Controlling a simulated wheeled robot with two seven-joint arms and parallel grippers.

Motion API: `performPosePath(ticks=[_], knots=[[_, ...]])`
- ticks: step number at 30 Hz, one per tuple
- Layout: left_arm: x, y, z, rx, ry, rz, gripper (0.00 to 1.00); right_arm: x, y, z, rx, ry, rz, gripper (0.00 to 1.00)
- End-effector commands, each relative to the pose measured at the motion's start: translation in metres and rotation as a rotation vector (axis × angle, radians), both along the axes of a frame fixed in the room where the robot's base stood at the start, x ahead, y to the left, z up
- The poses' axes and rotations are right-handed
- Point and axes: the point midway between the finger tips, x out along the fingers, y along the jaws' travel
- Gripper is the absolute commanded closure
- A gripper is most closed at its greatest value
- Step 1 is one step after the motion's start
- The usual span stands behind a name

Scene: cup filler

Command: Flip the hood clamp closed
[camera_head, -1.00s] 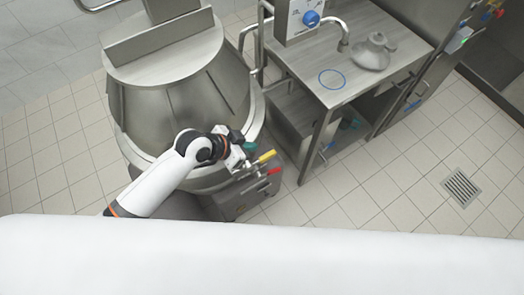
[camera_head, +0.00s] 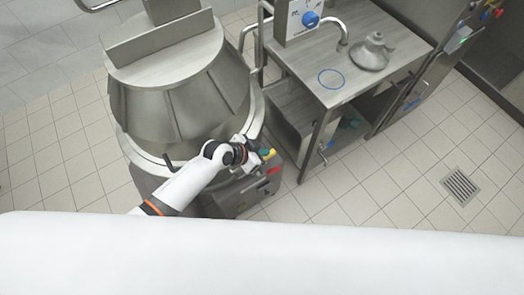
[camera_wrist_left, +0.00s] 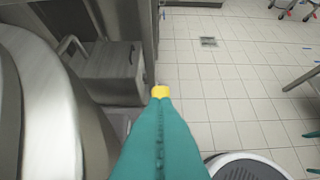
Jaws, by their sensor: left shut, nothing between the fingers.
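The large steel bowl machine (camera_head: 175,105) with its hood (camera_head: 165,47) stands at the upper left in the head view. Two small handles show at its lower right edge: a yellow one (camera_head: 270,155), which looks like the hood clamp's, and a red one (camera_head: 274,170). My left gripper (camera_head: 264,153) is shut and empty, right at the yellow handle. In the left wrist view, the teal fingers (camera_wrist_left: 160,105) are together and the yellow tip (camera_wrist_left: 160,91) shows just beyond them. Contact cannot be told. Much of the clamp is hidden by my gripper. My right gripper is out of view.
A steel table (camera_head: 345,80) with a blue ring mark (camera_head: 331,79), a tap (camera_head: 343,35) and a grey funnel-like part (camera_head: 373,52) stands to the right. A floor drain (camera_head: 460,187) lies at the right. The tiled floor between is clear.

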Motion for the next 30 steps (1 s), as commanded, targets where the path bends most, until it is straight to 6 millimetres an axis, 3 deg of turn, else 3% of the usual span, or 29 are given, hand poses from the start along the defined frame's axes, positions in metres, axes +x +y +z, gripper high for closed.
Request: performPosePath(ticks=[17,23,30], knots=[[0.005,-0.007,-0.006,0.151,0.108,-0.001,1.00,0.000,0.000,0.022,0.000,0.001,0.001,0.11],[0.008,-0.010,-0.018,0.297,0.216,0.000,1.00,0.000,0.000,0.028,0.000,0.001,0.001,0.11],[0.010,-0.013,-0.036,0.477,0.346,0.001,1.00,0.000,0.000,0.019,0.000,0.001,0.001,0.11]])
